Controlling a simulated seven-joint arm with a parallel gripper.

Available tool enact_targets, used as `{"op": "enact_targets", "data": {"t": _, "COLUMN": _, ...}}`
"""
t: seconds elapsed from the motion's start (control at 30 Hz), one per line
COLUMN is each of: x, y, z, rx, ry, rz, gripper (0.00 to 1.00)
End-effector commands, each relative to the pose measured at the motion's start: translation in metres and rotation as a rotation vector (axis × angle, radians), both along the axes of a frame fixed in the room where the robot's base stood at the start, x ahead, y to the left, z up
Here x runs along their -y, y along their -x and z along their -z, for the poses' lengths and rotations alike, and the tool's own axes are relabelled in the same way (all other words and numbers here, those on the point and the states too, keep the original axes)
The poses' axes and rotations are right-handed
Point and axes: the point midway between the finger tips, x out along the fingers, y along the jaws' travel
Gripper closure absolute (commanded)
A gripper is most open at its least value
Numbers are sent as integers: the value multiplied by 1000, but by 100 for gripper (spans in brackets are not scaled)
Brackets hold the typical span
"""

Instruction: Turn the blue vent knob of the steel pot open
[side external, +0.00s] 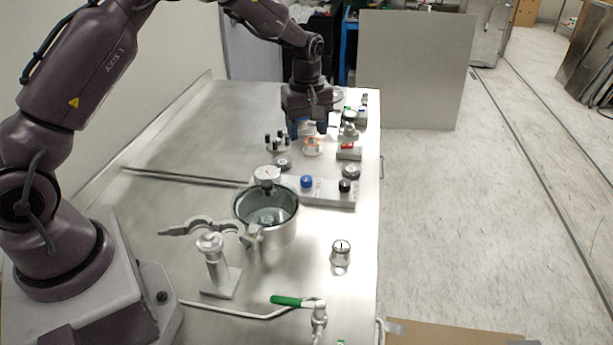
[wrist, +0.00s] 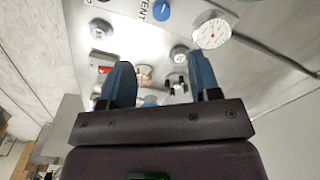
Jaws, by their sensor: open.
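The steel pot (side external: 280,232) stands open-topped on the bench in the side view, with a round dial gauge (side external: 267,174) at its far rim. The blue vent knob (side external: 307,181) sits on a flat steel block just right of the pot. In the wrist view the blue knob (wrist: 161,10) is at the top edge beside the printed word VENT; its pointer is too small to read. My gripper (side external: 308,132) is over the far part of the bench, beyond the knob and apart from it. Its blue fingers (wrist: 160,63) are apart with nothing held between them.
A black knob (side external: 345,186) shares the steel block (side external: 328,198). Small fittings, including a red-marked one (side external: 348,152) and an orange one (side external: 312,146), stand near my gripper. A clamp stand (side external: 215,265) and a green-handled valve (side external: 287,301) are nearer. Bare bench lies left of the fittings.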

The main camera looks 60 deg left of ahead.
Motion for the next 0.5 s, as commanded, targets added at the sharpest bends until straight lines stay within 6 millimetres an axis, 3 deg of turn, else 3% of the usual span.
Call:
{"op": "enact_targets", "data": {"t": 0.27, "x": 1, "y": 2, "z": 21, "rx": -9, "ry": 2, "rz": -55, "gripper": 43}}
{"op": "enact_targets", "data": {"t": 0.5, "x": 1, "y": 3, "z": 71, "rx": -11, "ry": 3, "rz": -54, "gripper": 43}}
